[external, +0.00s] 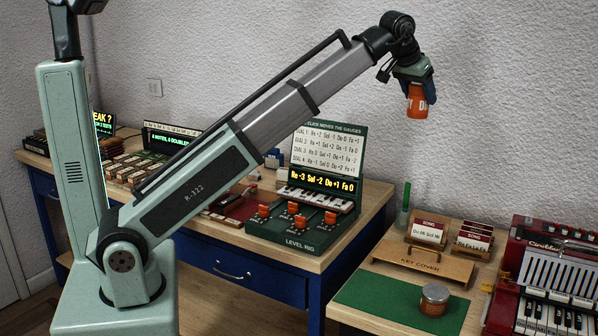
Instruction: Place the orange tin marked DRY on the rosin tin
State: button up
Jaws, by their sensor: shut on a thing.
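My gripper (419,88) is high at the upper right in the external view, shut on an orange tin (416,102) with pale marking that is too small to read. The tin hangs upright in the air, well above the tables and against the white wall. A short round tin (435,299) with a metallic lid and brownish side stands on the green mat (378,302) at the lower right; it looks like the rosin tin, though its label is not readable. The held tin is far above it, and the two are apart.
Behind the mat stand a wooden key cover (423,262), card holders (427,232) and a green bottle (402,212). A red accordion (550,280) is at the right edge. The level rig (305,233) stands on the blue desk at centre. The mat's left part is bare.

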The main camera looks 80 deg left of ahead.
jog(key=s+d+m+h, duration=0.2)
jog(key=s+d+m, duration=0.1)
jog(key=d, duration=2.1)
send_over(436, 291)
notch_tip(436, 291, down, 27)
jog(key=shift+t, duration=0.3)
jog(key=shift+f, duration=5.25)
jog(key=shift+f, duration=0.1)
jog(key=o, duration=1.2)
jog(key=shift+c, duration=0.2)
jog(key=v, duration=1.2)
jog(key=shift+d, duration=0.1)
